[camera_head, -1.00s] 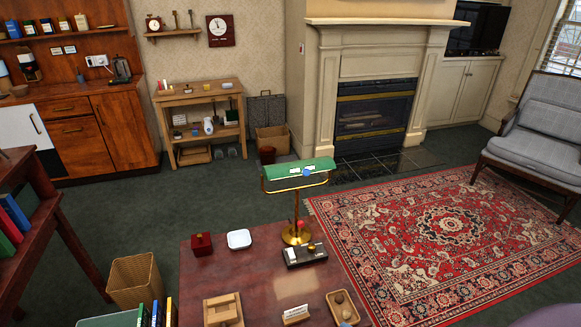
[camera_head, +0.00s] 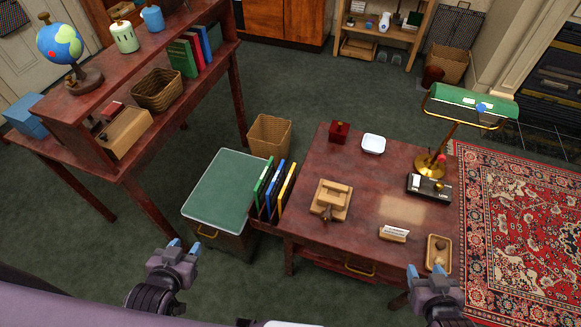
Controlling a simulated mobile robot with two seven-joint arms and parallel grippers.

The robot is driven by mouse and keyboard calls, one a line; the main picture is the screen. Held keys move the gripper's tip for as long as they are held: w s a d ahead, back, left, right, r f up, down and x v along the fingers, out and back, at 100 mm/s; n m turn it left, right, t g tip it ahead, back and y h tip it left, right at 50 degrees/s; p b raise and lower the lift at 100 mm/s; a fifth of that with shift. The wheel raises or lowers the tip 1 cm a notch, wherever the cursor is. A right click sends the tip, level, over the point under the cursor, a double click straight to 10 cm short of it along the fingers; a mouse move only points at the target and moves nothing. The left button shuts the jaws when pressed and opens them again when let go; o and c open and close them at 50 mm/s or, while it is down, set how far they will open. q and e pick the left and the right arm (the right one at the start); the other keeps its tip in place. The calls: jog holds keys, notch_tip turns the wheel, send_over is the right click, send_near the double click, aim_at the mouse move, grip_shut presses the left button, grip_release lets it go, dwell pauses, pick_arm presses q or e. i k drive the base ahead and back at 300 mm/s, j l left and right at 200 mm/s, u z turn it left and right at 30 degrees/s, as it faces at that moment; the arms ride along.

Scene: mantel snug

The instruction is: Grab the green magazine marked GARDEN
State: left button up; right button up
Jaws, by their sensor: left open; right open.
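Several thin upright magazines or folders stand in a dark rack between the green-topped cabinet and the desk. The green one (camera_head: 264,178) is leftmost, beside a blue one (camera_head: 275,188) and a yellow one (camera_head: 287,187). I cannot read any GARDEN marking at this size. My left gripper (camera_head: 184,246) is open and empty, low in the picture, left of and nearer than the rack. My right gripper (camera_head: 426,270) is open and empty, in front of the desk's right part.
The green-topped cabinet (camera_head: 222,183) stands left of the rack. The desk (camera_head: 330,250) is on its right, holding a green lamp (camera_head: 470,103) and small items. A wicker basket (camera_head: 270,136) stands behind. A shelf unit (camera_head: 92,170) with books is at left. Carpet between is clear.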

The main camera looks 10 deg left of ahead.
aim_at(260, 190)
jog(key=j+z, duration=0.1)
jog(key=j, duration=0.4)
jog(key=k+j, duration=0.1)
jog(key=j, duration=0.4)
jog(key=k+j+z, duration=0.15)
jog(key=j, duration=0.35)
jog(key=j+z, duration=0.1)
jog(key=j, duration=0.45)
jog(key=k+j, duration=0.15)
jog(key=j, duration=0.3)
jog(key=k+j+z, duration=0.15)
jog(key=j, duration=0.35)
jog(key=i, duration=0.05)
